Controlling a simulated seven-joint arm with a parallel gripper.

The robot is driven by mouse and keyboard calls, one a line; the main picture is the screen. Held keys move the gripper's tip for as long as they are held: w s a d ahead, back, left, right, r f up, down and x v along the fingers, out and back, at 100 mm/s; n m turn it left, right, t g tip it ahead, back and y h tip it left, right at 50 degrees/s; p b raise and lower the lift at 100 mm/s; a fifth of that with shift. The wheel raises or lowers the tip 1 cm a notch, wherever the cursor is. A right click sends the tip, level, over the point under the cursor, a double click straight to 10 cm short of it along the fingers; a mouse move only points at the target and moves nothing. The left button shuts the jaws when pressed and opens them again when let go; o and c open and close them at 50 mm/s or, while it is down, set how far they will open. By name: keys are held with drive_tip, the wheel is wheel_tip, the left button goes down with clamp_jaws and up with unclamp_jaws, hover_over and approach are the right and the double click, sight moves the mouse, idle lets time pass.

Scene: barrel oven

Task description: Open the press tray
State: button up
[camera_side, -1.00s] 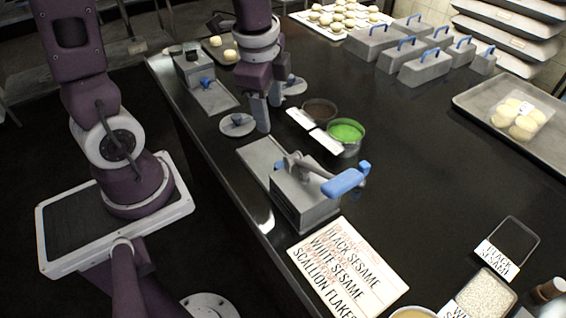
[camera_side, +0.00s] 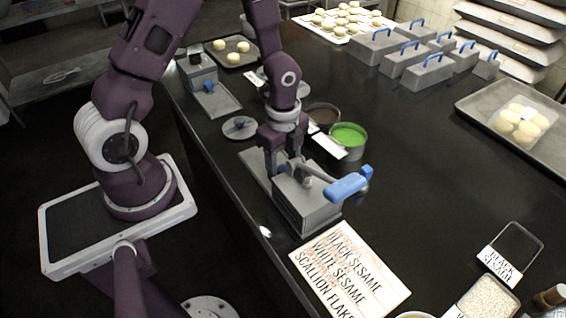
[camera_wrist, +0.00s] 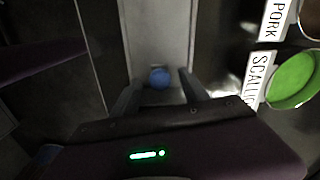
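The grey press (camera_side: 305,205) stands on the dark counter, with a lever ending in a blue handle (camera_side: 347,187) to the right. Its flat grey press tray (camera_side: 254,165) extends toward the back left; it also shows in the wrist view (camera_wrist: 157,30). A round blue knob (camera_wrist: 159,78) sits on the tray. My gripper (camera_wrist: 160,88) is open, with one finger on each side of the knob and visible gaps. In the side view my gripper (camera_side: 283,172) is low over the tray, close to the press body, and hides the knob.
Bowls of green (camera_side: 348,135) and dark filling (camera_side: 322,114) with labels stand close right of my gripper. A second press (camera_side: 198,70) and a round disc (camera_side: 239,127) are behind. A label sheet (camera_side: 350,268) lies in front. The counter's right middle is clear.

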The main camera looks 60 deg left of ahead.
clamp_jaws()
idle(1.3)
